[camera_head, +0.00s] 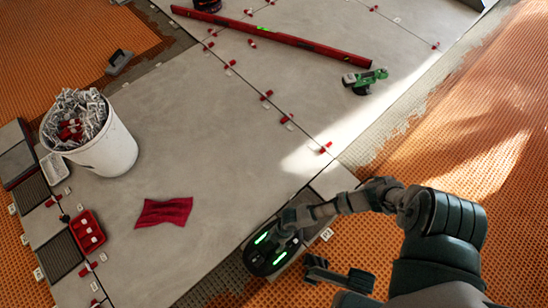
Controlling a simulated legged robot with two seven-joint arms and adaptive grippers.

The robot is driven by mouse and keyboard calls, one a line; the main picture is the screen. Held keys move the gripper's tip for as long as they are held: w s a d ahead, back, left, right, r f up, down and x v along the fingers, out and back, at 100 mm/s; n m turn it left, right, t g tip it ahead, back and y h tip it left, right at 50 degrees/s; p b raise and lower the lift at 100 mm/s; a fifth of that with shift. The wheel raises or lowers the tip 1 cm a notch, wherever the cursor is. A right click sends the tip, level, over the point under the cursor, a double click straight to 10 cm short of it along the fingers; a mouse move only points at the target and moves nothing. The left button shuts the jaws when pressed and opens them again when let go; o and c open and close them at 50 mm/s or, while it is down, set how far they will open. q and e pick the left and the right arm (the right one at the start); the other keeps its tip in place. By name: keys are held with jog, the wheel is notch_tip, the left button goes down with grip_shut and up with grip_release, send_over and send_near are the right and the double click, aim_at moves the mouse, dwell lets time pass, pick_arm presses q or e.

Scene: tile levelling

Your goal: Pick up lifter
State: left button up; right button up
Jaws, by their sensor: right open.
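A black lifter (268,256) with two bright green strips sits low in the middle of the head view, at the edge of the grey tiled floor. My right arm comes in from the lower right, and its gripper (291,219) is open at the lifter's upper right side. The gripper overlaps part of the lifter, so I cannot tell whether they touch. My left gripper is not in view.
A white bucket (112,150) of clips stands at left. A red cloth (163,212) and red tray (87,232) lie nearby. A long red level (290,41) and green tool (364,80) lie farther back. Orange matting (470,150) borders the tiles. The middle tiles are mostly clear.

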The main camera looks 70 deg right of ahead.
jog(key=shift+d+f, duration=0.1)
jog(key=shift+f, duration=0.05)
grip_shut()
jog(key=shift+w, duration=0.15)
dwell(0.4)
